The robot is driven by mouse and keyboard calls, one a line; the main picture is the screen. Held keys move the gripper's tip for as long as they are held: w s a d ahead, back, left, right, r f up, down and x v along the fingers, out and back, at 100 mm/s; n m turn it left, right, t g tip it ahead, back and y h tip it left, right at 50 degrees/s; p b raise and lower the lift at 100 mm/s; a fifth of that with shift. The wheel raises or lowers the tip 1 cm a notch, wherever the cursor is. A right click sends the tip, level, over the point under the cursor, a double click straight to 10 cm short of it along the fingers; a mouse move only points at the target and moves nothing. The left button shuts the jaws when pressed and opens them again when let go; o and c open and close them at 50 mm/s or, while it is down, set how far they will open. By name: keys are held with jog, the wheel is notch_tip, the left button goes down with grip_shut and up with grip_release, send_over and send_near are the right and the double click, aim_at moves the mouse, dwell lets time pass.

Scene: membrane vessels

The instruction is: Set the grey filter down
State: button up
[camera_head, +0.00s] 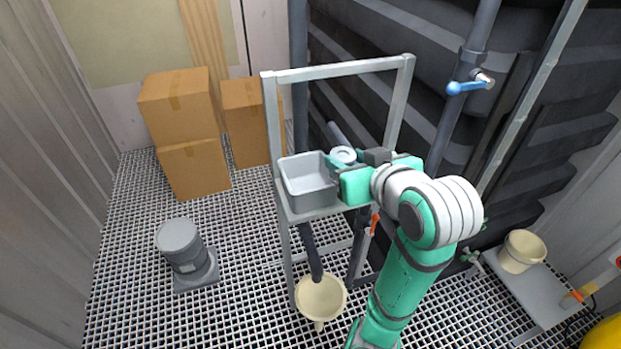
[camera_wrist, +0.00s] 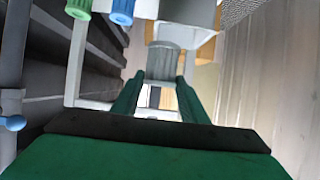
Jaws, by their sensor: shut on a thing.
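The grey filter shows in the wrist view (camera_wrist: 162,62) as a ridged grey cylinder between my two green fingers. My gripper (camera_wrist: 160,85) is shut on it. In the head view the filter's pale round top (camera_head: 343,154) shows beside my gripper (camera_head: 346,164), close to the right rim of a grey open tray (camera_head: 308,184). The tray sits on a metal rack. My fingers and hand hide the filter's lower part in the head view, and I cannot tell whether it touches anything below.
A green cap (camera_wrist: 78,8) and a blue cap (camera_wrist: 122,10) stand near the filter in the wrist view. The rack's frame (camera_head: 270,120) rises around the tray. A cream funnel (camera_head: 320,297) is below. Boxes (camera_head: 180,105) and a grey canister (camera_head: 182,247) stand left.

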jog(key=w+a+f, duration=0.2)
jog(key=w+f, duration=0.1)
jog(key=w+a+f, duration=0.3)
jog(key=w, duration=0.1)
jog(key=w+a+f, duration=0.3)
jog(key=w, duration=0.1)
jog(key=shift+w+f, duration=0.15)
jog(key=shift+f, duration=0.2)
jog(key=shift+w+f, duration=0.15)
jog(key=shift+f, duration=1.5)
jog(key=o, duration=0.6)
jog(key=shift+f, duration=0.15)
jog(key=shift+o, duration=0.7)
